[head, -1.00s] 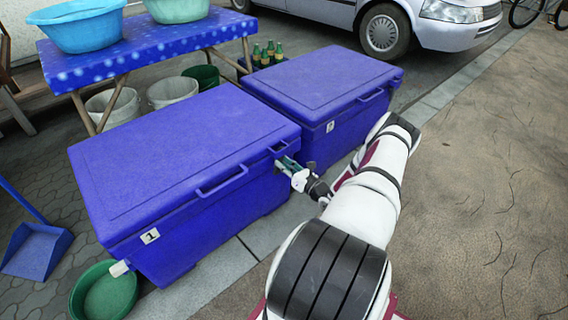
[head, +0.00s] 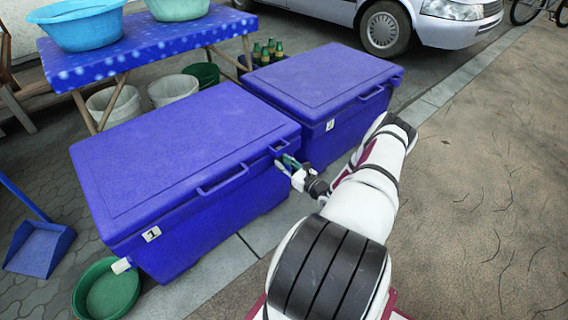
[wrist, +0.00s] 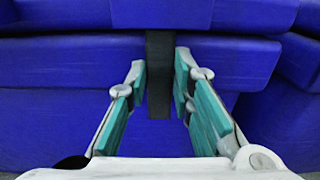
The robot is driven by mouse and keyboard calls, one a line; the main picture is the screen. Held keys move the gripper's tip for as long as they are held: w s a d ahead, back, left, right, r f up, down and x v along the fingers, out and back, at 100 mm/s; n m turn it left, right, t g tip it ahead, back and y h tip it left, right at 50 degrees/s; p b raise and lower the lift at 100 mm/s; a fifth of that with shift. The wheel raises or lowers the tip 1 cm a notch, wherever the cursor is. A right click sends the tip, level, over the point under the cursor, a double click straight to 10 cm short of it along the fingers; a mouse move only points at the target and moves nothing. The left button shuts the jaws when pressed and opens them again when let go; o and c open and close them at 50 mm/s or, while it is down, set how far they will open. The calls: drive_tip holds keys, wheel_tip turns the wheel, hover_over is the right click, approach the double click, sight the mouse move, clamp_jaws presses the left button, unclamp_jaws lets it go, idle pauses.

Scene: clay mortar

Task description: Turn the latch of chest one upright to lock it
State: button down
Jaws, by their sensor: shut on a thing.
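Chest one (head: 180,150) is a closed blue cooler with a "1" label at the left of its front. My gripper (head: 284,162) is at the right end of that front, just below the lid edge. In the wrist view my gripper (wrist: 161,84) has its teal-padded fingers on either side of a dark latch bar (wrist: 159,60) and is shut on it. The bar looks upright there, crossing the seam between lid and body. In the head view the gripper hides the latch.
A second blue chest (head: 325,85), labelled 2, stands close behind on the right. A green basin (head: 108,292) sits at chest one's left front corner, under a white spout (head: 121,266). A blue dustpan (head: 40,250) lies at left. Open pavement (head: 480,200) is on the right.

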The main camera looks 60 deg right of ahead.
drive_tip(key=c, duration=1.4)
unclamp_jaws()
drive_tip(key=shift+s, duration=0.1)
drive_tip(key=v, duration=1.1)
drive_tip(key=shift+s, duration=0.4)
drive_tip(key=shift+f, duration=0.1)
